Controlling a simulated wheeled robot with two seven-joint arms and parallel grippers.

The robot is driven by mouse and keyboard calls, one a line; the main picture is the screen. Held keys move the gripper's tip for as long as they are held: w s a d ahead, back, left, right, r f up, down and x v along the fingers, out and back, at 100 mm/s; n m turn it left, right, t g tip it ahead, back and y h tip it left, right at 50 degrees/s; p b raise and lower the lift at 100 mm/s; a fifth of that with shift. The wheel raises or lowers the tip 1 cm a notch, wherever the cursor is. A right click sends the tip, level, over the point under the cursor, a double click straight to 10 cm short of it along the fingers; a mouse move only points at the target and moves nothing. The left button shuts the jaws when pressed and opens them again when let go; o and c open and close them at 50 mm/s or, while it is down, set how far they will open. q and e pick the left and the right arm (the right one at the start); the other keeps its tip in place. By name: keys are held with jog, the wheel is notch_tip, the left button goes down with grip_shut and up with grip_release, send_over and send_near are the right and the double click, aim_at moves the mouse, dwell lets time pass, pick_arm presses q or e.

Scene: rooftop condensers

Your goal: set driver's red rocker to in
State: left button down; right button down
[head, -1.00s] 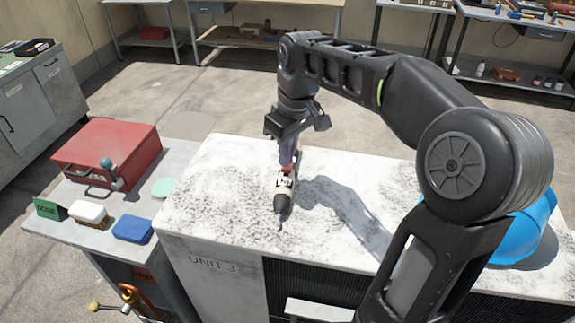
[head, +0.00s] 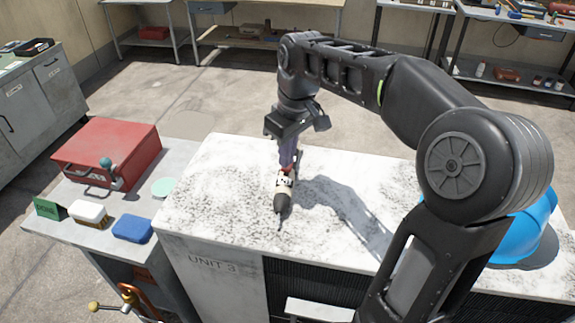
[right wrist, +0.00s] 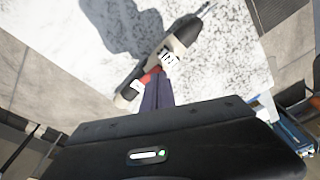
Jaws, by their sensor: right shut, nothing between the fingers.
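The driver (head: 283,194), with a dark nose, a pale middle and a thin bit, lies on the white, grey-speckled top of the condenser marked UNIT 3 (head: 330,220). In the right wrist view the driver (right wrist: 178,48) lies diagonally, bit toward the upper right. Its red rocker (right wrist: 148,77) shows as a small red patch beside my fingertips. My right gripper (head: 289,168) points down at the driver's rear half; its fingers (right wrist: 154,86) are shut and empty, at or very near the red part. Whether they touch it, and which way the rocker is set, I cannot tell. My left gripper is not in view.
A blue hard hat (head: 522,232) sits at the condenser's right end.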

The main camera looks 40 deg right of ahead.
jog(key=shift+f+b, duration=0.6)
jog(key=shift+f, duration=0.2)
notch_tip(320, 180, up, 7)
jog(key=p, duration=0.6)
jog(key=shift+r, duration=0.1)
dwell(0.3)
dwell(0.6)
